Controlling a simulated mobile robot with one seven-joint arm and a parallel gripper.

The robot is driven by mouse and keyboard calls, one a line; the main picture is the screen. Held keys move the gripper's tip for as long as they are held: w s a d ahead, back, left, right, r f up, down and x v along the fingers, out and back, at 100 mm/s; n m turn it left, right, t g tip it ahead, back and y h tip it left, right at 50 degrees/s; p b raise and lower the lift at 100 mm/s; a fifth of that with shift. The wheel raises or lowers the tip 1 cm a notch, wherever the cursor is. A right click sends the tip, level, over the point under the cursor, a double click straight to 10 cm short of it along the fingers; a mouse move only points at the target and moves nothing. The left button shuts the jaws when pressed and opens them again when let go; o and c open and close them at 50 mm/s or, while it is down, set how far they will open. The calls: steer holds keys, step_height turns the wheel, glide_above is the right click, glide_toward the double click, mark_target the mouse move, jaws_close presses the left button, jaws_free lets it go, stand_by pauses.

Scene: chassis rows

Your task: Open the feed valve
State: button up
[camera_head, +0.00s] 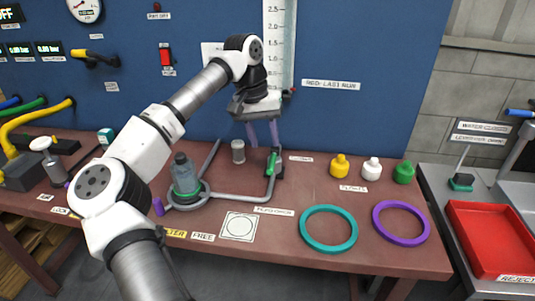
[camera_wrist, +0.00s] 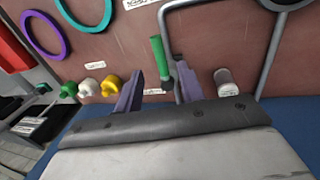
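The valve with a green lever handle (camera_head: 272,162) sits on a grey pipe on the brown bench, right of the filter vessel (camera_head: 186,178). I take it to be the feed valve; its label is too small to read surely. In the wrist view the green handle (camera_wrist: 159,58) lies lengthwise near the gap between my fingers. My gripper (camera_head: 264,145) is above and behind the valve, pointing down. Its two purple fingers are apart, with nothing held between them, and it also shows in the wrist view (camera_wrist: 157,70). I cannot tell whether the fingers touch the handle.
A small grey cylinder (camera_head: 238,152) stands left of the valve. Teal (camera_head: 328,248) and purple (camera_head: 427,224) rings lie in front. A red tray (camera_head: 475,262) is far right. The blue panel (camera_head: 350,120) is behind.

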step_height(320, 180, up, 7)
steer(key=a, duration=0.1)
steer(key=shift+a, duration=0.2)
